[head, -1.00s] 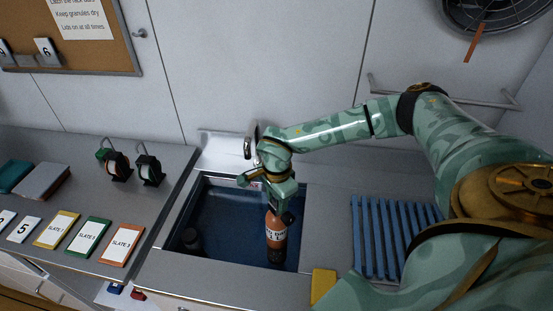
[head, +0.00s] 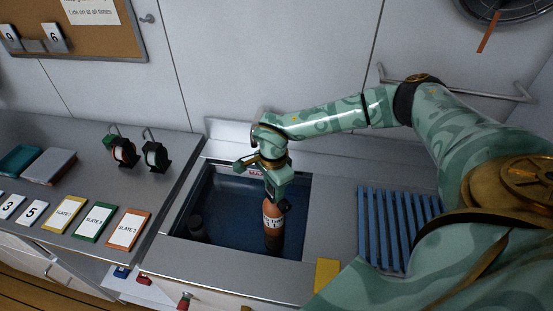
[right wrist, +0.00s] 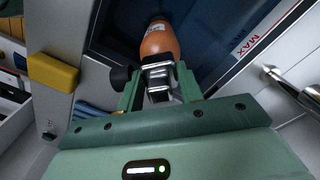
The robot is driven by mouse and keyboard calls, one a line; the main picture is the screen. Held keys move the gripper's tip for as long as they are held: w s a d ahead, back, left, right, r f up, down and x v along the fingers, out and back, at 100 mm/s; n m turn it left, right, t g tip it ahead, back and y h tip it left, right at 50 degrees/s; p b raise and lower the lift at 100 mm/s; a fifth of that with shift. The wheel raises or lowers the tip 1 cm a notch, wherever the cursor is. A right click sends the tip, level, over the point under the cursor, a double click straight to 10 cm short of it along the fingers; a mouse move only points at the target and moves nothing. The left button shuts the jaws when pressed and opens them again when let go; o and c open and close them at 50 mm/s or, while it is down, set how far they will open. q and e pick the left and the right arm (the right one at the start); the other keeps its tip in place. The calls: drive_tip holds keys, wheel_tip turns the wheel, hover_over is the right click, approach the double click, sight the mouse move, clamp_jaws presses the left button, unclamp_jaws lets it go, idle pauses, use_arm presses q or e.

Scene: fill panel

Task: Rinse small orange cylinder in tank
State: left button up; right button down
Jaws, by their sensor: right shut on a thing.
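The small orange cylinder (head: 273,222), with a white label and a dark lower end, hangs roughly upright inside the dark blue tank (head: 232,215). My right gripper (head: 276,195) is shut on its upper end. In the right wrist view the orange cylinder (right wrist: 158,42) extends out from between the fingers of my right gripper (right wrist: 159,82). Whether its lower end is under water or touches the tank floor, I cannot tell. My left gripper is not in view.
A dark round object (head: 196,227) stands in the tank's left part. A yellow block (head: 326,274) lies by the tank's front right corner, and a blue slatted rack (head: 395,228) is to the right. Slates, including an orange-edged one (head: 129,230), lie on the left counter.

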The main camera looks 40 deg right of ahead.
drive_tip(key=shift+s+d+r, duration=0.1)
drive_tip(key=shift+d+r, duration=0.1)
idle(0.5)
drive_tip(key=shift+s+d+p, duration=0.5)
drive_tip(key=shift+s+p, duration=0.05)
drive_tip(key=shift+p, duration=0.1)
drive_tip(key=shift+s, duration=0.15)
idle(0.4)
drive_tip(key=shift+w+a, duration=0.4)
drive_tip(key=shift+w, duration=0.15)
drive_tip(key=shift+w+a, duration=0.1)
drive_tip(key=shift+w, duration=0.05)
drive_tip(key=shift+w+a, duration=0.2)
idle(0.8)
